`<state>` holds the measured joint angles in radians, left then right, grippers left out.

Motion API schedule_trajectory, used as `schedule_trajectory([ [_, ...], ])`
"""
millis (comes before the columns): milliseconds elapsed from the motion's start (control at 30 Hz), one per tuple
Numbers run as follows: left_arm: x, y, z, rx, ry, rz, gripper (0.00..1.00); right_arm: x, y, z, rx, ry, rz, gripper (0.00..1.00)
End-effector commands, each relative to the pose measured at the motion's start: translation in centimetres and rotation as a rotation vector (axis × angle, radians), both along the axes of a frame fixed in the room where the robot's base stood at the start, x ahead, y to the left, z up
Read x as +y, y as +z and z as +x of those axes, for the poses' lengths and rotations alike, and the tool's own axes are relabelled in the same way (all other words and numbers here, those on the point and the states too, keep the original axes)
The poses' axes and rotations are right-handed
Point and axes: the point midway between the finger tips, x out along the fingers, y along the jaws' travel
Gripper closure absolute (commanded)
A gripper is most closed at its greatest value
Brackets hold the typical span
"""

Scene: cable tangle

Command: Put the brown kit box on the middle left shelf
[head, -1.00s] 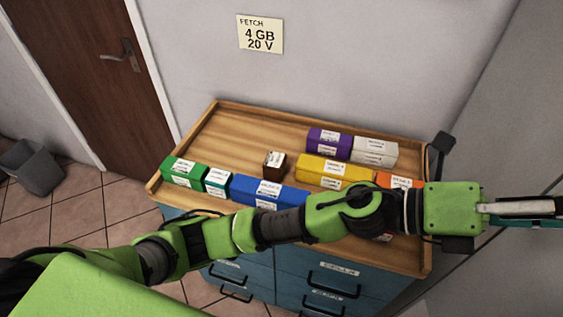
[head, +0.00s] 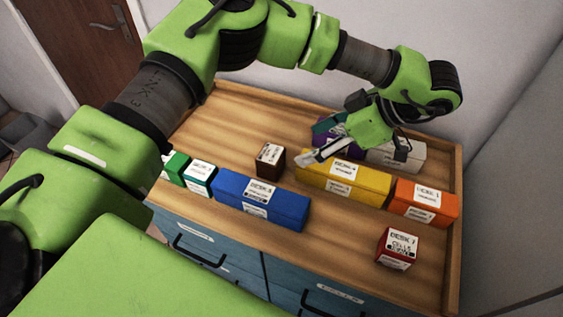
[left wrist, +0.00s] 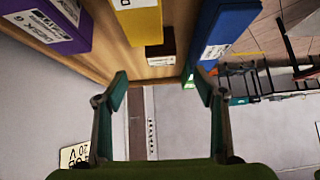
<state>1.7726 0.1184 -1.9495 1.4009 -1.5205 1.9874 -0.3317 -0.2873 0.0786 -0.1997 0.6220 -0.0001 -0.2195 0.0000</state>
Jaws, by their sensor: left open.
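The brown kit box (head: 270,160) is a small dark brown box with a white label, standing on the wooden top behind the blue box. It also shows in the left wrist view (left wrist: 161,50), between the yellow and blue boxes. My left gripper (head: 314,143) is open and empty, above the top and to the right of the brown box, its fingers pointing left. In the left wrist view its two fingers (left wrist: 160,86) are spread apart, with the brown box beyond them and not touched. No middle left shelf can be made out. My right gripper is not in view.
The rimmed wooden top (head: 228,118) also holds blue (head: 262,200), yellow (head: 345,180), orange (head: 425,202), red (head: 398,248), purple, white and green boxes. Blue drawers (head: 235,258) are below. A dark rack-like thing (left wrist: 262,84) shows in the left wrist view.

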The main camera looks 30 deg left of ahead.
Motion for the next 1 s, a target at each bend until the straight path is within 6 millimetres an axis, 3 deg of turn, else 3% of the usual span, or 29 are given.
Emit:
schedule_trajectory([
  [167,1.8,-0.2,0.3,-0.014,0.012,0.037,0.36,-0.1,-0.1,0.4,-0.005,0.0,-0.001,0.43],
  [467,5.7,-4.2,-0.1,-0.012,0.012,0.033,0.36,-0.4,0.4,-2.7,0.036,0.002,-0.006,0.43],
  [767,7.4,-5.9,-0.2,-0.013,0.01,0.033,0.36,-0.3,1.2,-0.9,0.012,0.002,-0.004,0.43],
  [1000,9.8,-8.5,-0.4,-0.012,0.011,0.034,0.36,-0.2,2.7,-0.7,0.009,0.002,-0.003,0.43],
])
